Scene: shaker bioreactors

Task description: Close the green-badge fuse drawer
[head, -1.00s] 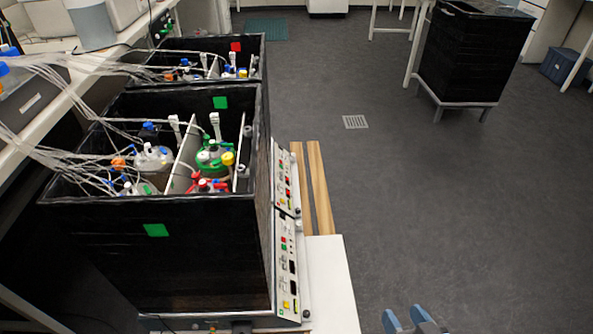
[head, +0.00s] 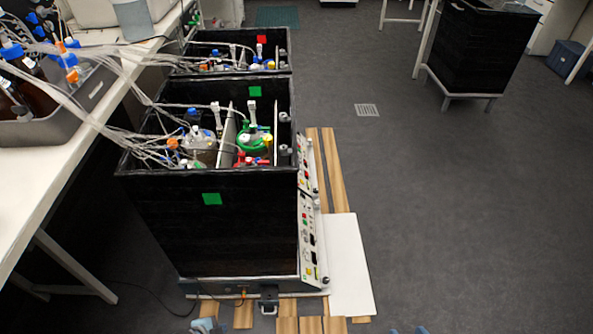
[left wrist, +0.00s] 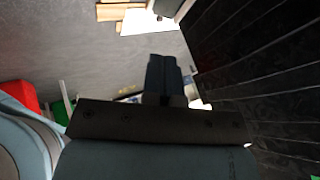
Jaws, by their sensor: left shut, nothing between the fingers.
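The near black shaker box (head: 150,215) carries green badges on its front wall (head: 211,199) and back wall (head: 255,91). A small dark block (head: 268,300) sticks out low at the front of its base; it looks like the fuse drawer, but I cannot be sure. My left gripper (head: 203,325) shows at the bottom edge, in front of and left of this block, apart from it. In the left wrist view, its dark fingers (left wrist: 168,78) are together and empty, beside a black ribbed wall. Only a sliver of my right gripper (head: 408,330) shows, at the bottom edge.
A sloped control panel (head: 309,240) lines the box's right side, above a white board (head: 349,265) and wooden slats (head: 336,170). A red-badge box (head: 190,54) stands behind. A white bench (head: 45,170) runs along the left. Open grey floor lies to the right.

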